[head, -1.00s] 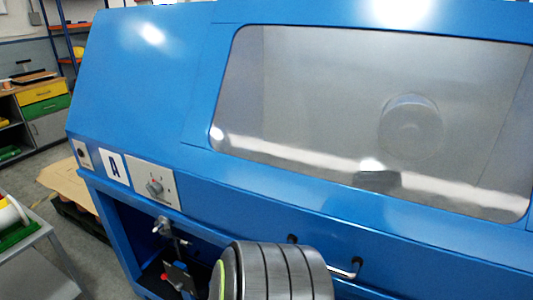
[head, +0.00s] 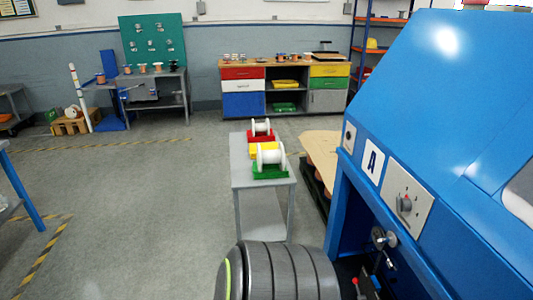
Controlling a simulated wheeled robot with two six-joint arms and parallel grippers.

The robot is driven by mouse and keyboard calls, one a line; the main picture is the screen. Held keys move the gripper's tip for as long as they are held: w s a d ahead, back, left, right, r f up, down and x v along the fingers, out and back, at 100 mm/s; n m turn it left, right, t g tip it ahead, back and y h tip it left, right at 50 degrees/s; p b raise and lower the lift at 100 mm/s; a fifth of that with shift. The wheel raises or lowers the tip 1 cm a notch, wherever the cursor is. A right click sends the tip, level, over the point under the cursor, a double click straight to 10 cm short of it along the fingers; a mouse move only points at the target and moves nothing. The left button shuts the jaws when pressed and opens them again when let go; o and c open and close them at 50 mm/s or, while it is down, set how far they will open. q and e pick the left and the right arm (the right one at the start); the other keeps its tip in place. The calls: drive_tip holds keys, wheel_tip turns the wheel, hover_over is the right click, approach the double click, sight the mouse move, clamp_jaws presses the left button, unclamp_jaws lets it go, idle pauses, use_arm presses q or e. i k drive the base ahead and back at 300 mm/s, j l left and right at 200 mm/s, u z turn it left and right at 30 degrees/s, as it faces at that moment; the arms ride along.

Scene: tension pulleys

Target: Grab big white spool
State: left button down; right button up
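A big white spool (head: 270,155) lies on its side in a green holder (head: 271,172) at the near end of a narrow grey table (head: 242,178). A second, smaller-looking white spool (head: 262,127) sits in a red holder at the far end of the same table. A yellow holder (head: 258,148) is between them; whether it bears anything is hard to tell. Neither of my grippers is in view.
A blue machine (head: 440,110) marked A stands close on the right. A cardboard-topped pallet (head: 320,155) is between it and the grey table. A drawer cabinet (head: 285,88) and workbench (head: 155,90) stand at the back. The floor left of the table is clear.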

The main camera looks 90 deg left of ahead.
sight(274, 157)
drive_tip(key=u, duration=2.8)
drive_tip(key=i+j+z, duration=0.1)
drive_tip(key=z, duration=0.3)
drive_tip(key=i+j+z, duration=0.15)
drive_tip(key=z, duration=0.25)
drive_tip(key=i+j+z, duration=0.15)
drive_tip(key=z, duration=0.25)
drive_tip(key=i+j+z, duration=0.1)
drive_tip(key=j+z, duration=0.15)
drive_tip(key=z, duration=0.15)
